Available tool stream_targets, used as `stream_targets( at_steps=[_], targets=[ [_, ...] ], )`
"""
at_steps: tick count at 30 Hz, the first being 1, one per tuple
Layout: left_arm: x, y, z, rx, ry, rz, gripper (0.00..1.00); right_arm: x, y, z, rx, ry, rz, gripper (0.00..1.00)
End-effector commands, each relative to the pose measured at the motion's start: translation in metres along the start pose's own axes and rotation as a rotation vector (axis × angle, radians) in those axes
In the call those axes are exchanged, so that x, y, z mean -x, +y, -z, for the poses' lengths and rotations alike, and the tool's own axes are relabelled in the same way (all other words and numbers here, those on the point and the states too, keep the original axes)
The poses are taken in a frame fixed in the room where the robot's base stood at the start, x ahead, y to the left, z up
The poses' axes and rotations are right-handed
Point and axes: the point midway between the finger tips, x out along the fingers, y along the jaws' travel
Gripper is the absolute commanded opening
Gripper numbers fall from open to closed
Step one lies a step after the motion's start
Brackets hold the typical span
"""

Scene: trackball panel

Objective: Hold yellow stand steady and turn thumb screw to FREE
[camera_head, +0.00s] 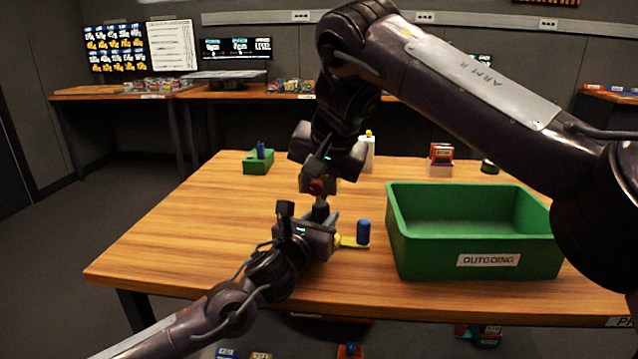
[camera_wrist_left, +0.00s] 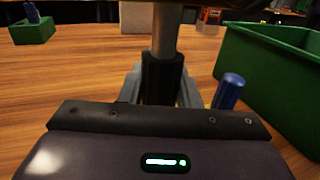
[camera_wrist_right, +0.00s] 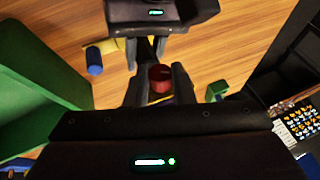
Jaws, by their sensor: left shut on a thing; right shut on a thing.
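The yellow stand (camera_head: 350,242) is mostly hidden behind my left gripper (camera_head: 322,226); a yellow part also shows in the right wrist view (camera_wrist_right: 106,46). In the left wrist view my left gripper (camera_wrist_left: 162,88) is shut around a black upright post (camera_wrist_left: 162,78), with a grey shaft (camera_wrist_left: 166,32) rising from it. The red thumb screw (camera_head: 317,186) sits above the post. In the right wrist view it lies between the fingers of my right gripper (camera_wrist_right: 158,84), which is shut on it from above. No FREE mark is readable.
A blue cylinder (camera_head: 363,232) is beside the yellow part. The green OUTGOING bin (camera_head: 400,245) stands close on the right. A green block with a blue peg (camera_head: 258,165) is at the back left. The table's left part is clear. My right arm hides some of the back.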

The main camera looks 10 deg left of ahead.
Motion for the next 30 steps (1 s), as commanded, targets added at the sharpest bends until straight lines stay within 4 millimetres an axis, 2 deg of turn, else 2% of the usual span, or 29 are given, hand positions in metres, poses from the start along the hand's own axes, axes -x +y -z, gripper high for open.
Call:
stream_targets(
  at_steps=[1,9,24,25,30],
  targets=[
    [0.0002,-0.0019,0.0013,-0.001,0.002,0.004,0.11,-0.0038,-0.0013,-0.0046,0.014,-0.009,-0.025,0.00],
    [0.0003,-0.0022,0.0008,0.000,0.000,0.005,0.11,-0.0032,-0.0002,-0.0033,0.034,-0.008,-0.082,0.00],
    [0.0003,-0.0019,0.0003,0.001,-0.001,0.004,0.11,-0.0018,0.0005,-0.0015,0.034,-0.004,-0.090,0.00],
    [0.0003,-0.0018,0.0003,0.001,-0.001,0.004,0.11,-0.0017,0.0005,-0.0014,0.034,-0.004,-0.090,0.26],
    [0.0003,-0.0015,0.0006,0.001,0.000,0.003,0.11,-0.0007,0.0002,-0.0006,0.034,-0.002,-0.089,0.45]
  ],
)
